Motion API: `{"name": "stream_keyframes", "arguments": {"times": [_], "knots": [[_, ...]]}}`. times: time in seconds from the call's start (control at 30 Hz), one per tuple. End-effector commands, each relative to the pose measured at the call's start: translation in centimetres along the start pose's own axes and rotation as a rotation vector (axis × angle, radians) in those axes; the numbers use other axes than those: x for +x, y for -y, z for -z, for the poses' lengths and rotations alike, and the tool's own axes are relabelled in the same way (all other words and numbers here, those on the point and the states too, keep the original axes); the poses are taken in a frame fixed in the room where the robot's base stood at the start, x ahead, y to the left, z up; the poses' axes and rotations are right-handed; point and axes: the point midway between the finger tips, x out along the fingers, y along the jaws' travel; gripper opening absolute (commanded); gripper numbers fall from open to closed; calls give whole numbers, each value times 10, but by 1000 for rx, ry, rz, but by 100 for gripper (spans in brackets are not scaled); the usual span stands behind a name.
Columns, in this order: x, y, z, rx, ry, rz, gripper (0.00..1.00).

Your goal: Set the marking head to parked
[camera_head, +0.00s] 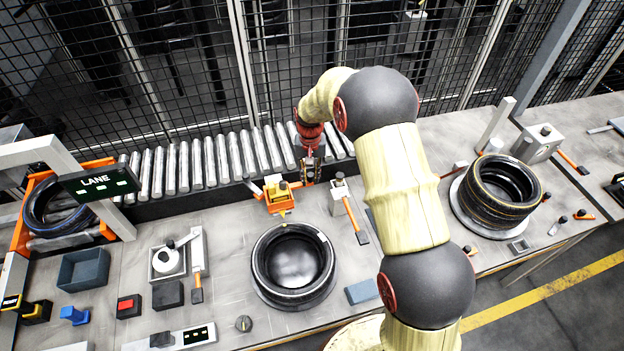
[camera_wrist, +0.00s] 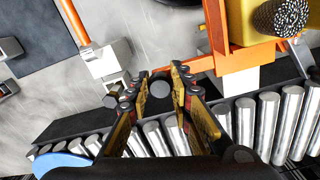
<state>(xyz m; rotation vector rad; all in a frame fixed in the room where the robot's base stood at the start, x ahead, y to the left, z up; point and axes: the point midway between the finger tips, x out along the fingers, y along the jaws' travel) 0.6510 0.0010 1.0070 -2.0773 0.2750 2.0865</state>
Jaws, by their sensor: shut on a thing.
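What I take for the marking head (camera_head: 280,197) is a yellow block on an orange frame at the back edge of the bench, beside the rollers. In the wrist view its orange bar (camera_wrist: 240,57) and yellow body (camera_wrist: 246,20) show at upper right. My gripper (camera_head: 311,172) is just right of it in the head view. In the wrist view my gripper (camera_wrist: 159,86) has its fingers closed on a grey round knob (camera_wrist: 160,84) at the left end of the orange bar. How the knob joins the bar is hidden by the fingers.
A white post with an orange lever (camera_head: 350,214) stands close to the right of my gripper. The roller conveyor (camera_head: 220,160) runs behind. A tyre (camera_head: 293,262) lies in front, and stacked tyres (camera_head: 500,190) stand right. A LANE panel (camera_head: 97,183) is at left.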

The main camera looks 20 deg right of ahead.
Motion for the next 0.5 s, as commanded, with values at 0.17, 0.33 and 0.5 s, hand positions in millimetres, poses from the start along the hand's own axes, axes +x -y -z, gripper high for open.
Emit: {"name": "stream_keyframes", "arguments": {"times": [0.17, 0.33, 0.5], "knots": [[-3, 1, 5, 0, -13, 4, 0], [-3, 1, 4, 0, -11, 3, 31], [-2, 1, 3, 0, -9, 2, 40]]}}
